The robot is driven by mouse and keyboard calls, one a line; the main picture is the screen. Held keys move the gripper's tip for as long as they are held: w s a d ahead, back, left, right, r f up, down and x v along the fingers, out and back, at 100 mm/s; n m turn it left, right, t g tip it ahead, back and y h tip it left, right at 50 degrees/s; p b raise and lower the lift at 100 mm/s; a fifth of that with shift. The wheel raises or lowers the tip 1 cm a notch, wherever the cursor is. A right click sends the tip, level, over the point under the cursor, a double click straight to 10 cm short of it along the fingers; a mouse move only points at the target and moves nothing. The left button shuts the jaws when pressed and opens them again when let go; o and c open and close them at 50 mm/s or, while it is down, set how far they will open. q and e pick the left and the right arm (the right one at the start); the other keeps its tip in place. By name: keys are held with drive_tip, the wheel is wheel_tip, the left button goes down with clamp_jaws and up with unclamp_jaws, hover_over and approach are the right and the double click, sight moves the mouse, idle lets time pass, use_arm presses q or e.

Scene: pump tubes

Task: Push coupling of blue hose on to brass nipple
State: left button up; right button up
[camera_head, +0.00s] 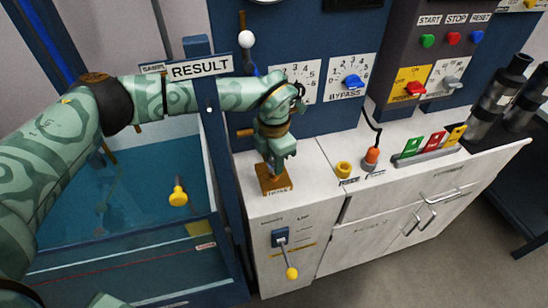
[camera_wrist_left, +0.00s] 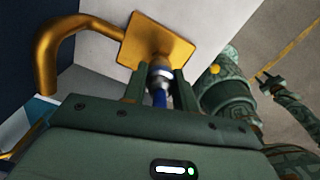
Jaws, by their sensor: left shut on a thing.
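My left gripper (camera_head: 275,158) is just above the square brass plate (camera_head: 275,180) on the white cabinet top. In the left wrist view, my left gripper (camera_wrist_left: 159,93) is shut on the silver coupling (camera_wrist_left: 160,74) of the blue hose (camera_wrist_left: 158,98). The coupling's end lies against the middle of the brass plate (camera_wrist_left: 140,42) in that view, in line with a round brass fitting (camera_wrist_left: 158,59). The brass nipple is mostly hidden behind the coupling, so I cannot tell how far the coupling sits on it.
A bent brass pipe (camera_wrist_left: 47,60) stands beside the plate. A blue post with a RESULT sign (camera_head: 202,68) and a glass water tank (camera_head: 120,225) are on the left. A yellow cup (camera_head: 343,169) and an orange-topped plug (camera_head: 371,158) stand on the right.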

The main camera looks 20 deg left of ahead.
use_arm(q)
drive_tip(key=shift+s+f+b, duration=0.1)
drive_tip(key=shift+f+b, duration=0.25)
drive_tip(key=shift+f, duration=0.85)
drive_tip(key=o, duration=1.1)
drive_tip(key=shift+r, duration=0.1)
wheel_tip(320, 180, up, 16)
drive_tip(key=p, duration=0.3)
